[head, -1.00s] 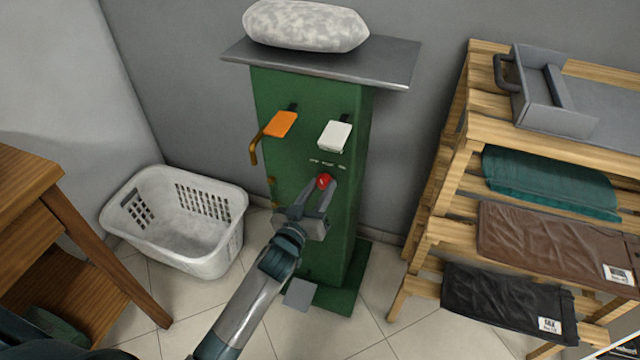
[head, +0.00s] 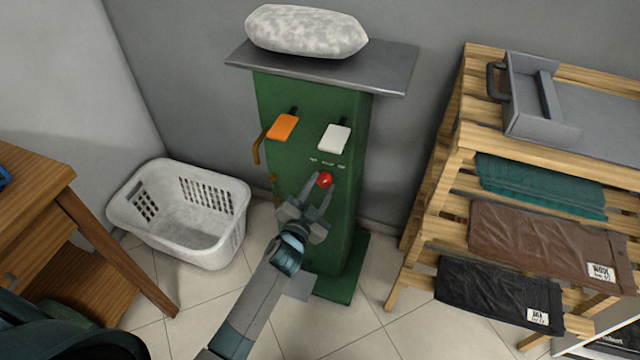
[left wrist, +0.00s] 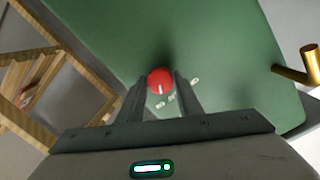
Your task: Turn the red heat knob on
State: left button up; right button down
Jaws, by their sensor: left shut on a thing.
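The red heat knob (head: 324,180) is on the front of the green machine (head: 290,160), below a row of small white marks. My left gripper (head: 320,189) reaches up to it with one finger on each side and is shut on it. The left wrist view also shows the red knob (left wrist: 160,81) between the fingertips of my left gripper (left wrist: 160,88), with a pale pointer line on its face. White marks (left wrist: 172,97) lie beside it on the panel. My right gripper is not in view.
Above the knob are an orange lever pad (head: 283,127) and a white one (head: 334,138). A grey top (head: 380,66) carries a padded pillow (head: 306,31). A white basket (head: 235,225) stands left, a wooden shelf (head: 455,160) with folded cloths right.

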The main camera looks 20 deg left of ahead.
pick_arm(q)
jog(key=shift+m, duration=1.2)
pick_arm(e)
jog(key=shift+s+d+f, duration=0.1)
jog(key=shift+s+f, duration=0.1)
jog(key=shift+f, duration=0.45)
pick_arm(q)
jog(key=o, duration=1)
jog(key=shift+o, duration=0.2)
jog(key=shift+s, duration=0.15)
